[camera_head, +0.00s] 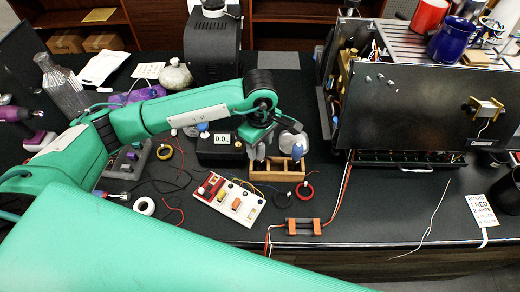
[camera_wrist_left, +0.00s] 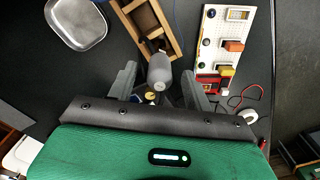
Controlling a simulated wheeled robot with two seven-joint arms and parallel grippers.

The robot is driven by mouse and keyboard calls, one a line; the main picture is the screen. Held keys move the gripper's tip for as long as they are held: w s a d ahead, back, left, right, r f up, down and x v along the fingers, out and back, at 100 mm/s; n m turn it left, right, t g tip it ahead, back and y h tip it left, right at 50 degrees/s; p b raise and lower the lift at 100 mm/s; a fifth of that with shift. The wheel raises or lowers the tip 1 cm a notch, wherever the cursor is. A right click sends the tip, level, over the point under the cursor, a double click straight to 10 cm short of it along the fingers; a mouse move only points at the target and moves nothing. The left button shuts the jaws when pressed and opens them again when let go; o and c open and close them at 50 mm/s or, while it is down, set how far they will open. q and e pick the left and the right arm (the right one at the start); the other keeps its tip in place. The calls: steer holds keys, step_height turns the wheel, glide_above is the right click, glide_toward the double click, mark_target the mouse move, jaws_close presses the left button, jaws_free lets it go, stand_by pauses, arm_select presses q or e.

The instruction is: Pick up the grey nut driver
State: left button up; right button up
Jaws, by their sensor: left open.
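A wooden rack (camera_head: 272,178) stands on the dark bench, and it also shows in the left wrist view (camera_wrist_left: 140,22). The grey nut driver shows in the left wrist view as a rounded grey handle (camera_wrist_left: 159,72) beside the rack's edge. My left gripper (camera_head: 262,143) is above the rack's left end, pointing down. In the left wrist view its two fingers (camera_wrist_left: 160,84) are apart, with the grey handle between them. I cannot tell whether either finger touches it. In the head view the arm and gripper partly hide the handle. My right gripper is not in view.
A white board with coloured parts (camera_head: 230,200) lies in front. A meter (camera_head: 220,140) is to the left, and a large open brewer (camera_head: 415,110) to the right. Loose wires lie around; the front right bench is mostly clear.

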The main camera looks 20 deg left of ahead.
mark_target(260, 159)
arm_select(q)
steer(key=shift+a+f+p, duration=0.1)
steer(key=shift+f+p, duration=0.4)
steer(key=shift+f, duration=0.95)
steer(key=c, duration=1.1)
steer(key=shift+r, duration=0.1)
